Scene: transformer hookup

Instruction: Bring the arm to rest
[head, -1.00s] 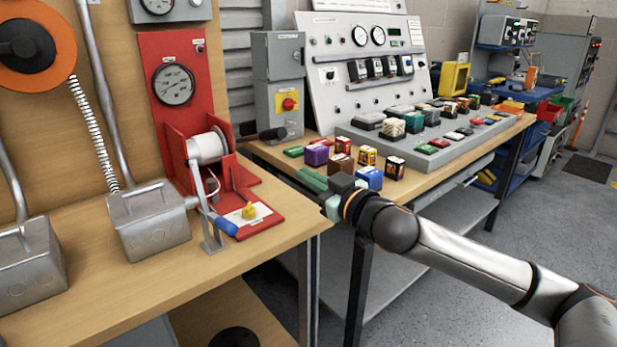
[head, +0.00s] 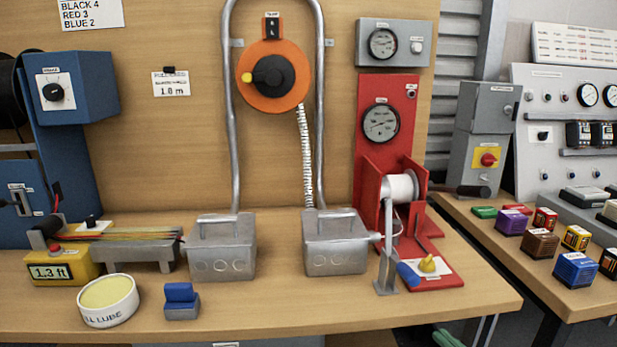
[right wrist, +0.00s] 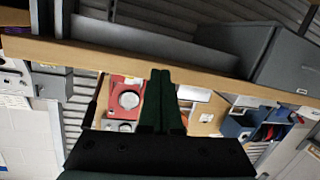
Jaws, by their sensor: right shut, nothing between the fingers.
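My right gripper (right wrist: 160,76) is shut and empty in the right wrist view, its two dark green fingers pressed together. In the head view only a green tip of the right gripper (head: 448,339) shows at the bottom edge, just off the front right of the wooden workbench (head: 260,310). The rest of my right arm is out of the head view. My left gripper is not in view.
The bench holds two grey metal boxes (head: 222,262), a red stand with a white spool (head: 400,187), a lube tub (head: 107,300) and a yellow length counter (head: 62,267). A second table (head: 520,262) with several coloured blocks stands at the right.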

